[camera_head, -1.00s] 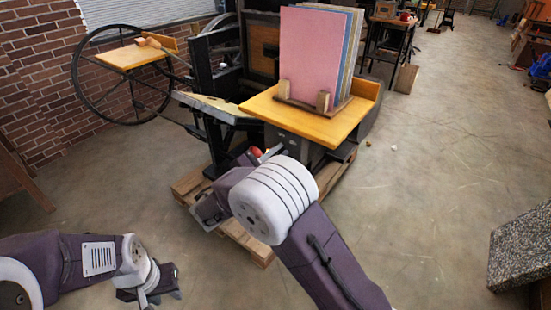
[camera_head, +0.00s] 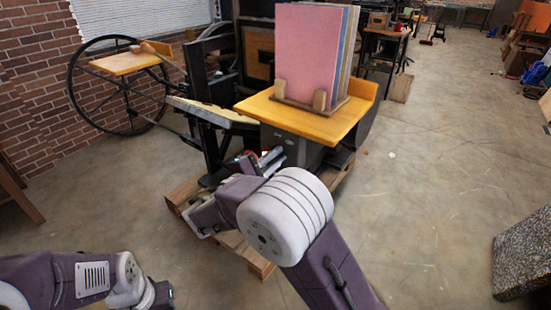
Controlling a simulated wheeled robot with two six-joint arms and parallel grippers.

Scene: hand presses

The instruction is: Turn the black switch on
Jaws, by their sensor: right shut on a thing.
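The hand press (camera_head: 293,120) stands ahead, with a dark grey box under its yellow wooden shelf. My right gripper (camera_head: 266,158) is at the front of that box, shut on a small dark part that I take for the black switch. My own fingers and wrist mostly hide the switch, so its position is not clear. A bit of red shows beside the fingers. My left gripper (camera_head: 162,296) is low at the left, far from the press and cut by the bottom edge; its fingers are too unclear to read.
A pink board (camera_head: 308,55) and other boards stand upright on the yellow shelf (camera_head: 318,124). A wooden pallet (camera_head: 180,194) lies under the press. A large spoked wheel (camera_head: 75,85) is at the left. A speckled stone block (camera_head: 522,255) is at the right; the floor between is clear.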

